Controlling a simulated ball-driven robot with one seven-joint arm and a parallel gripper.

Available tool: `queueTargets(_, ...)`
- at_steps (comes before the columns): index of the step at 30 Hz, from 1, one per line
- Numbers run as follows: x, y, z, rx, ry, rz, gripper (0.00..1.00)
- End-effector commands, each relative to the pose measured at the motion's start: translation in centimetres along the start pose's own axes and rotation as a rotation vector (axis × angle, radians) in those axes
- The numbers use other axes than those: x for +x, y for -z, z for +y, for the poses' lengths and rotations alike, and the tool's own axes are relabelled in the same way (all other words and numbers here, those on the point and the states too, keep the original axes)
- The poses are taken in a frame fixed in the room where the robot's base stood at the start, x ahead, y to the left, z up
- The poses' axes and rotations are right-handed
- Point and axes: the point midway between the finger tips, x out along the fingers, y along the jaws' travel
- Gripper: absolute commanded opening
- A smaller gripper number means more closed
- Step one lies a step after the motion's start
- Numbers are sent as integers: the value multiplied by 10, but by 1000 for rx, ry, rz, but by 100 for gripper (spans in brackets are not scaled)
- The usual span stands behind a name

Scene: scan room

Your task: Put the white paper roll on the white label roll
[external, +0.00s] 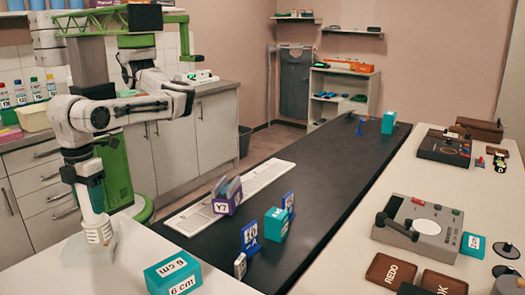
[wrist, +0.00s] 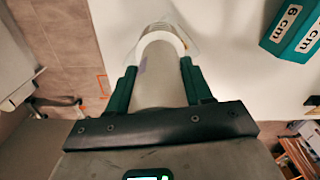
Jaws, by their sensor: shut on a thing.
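My gripper (wrist: 158,78) shows in the wrist view with its two green fingers on either side of a pale, upright-looking cylinder, which I take for the white paper roll (wrist: 158,92). The fingers are shut on it. A bright white curved rim (wrist: 163,37) shows at its far end, on or just above the white surface; I cannot tell if it belongs to the white label roll. In the external view a white cylinder with a printed label (external: 98,232) is below my arm's end, over the near-left white counter. Whether it touches anything beneath is unclear.
A teal "6 cm" box (external: 172,275) stands on the counter right of my arm's end; it also shows in the wrist view (wrist: 296,30). A black conveyor-like surface (external: 320,185) carries a purple holder (external: 228,197), a blue tag (external: 250,238) and a teal box (external: 276,224).

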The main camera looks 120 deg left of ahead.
Motion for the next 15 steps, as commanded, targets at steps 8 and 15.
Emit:
queueTargets(8, 2, 0, 0, 0, 1, 0, 62)
queueTargets(15, 2, 0, 0, 0, 1, 0, 76)
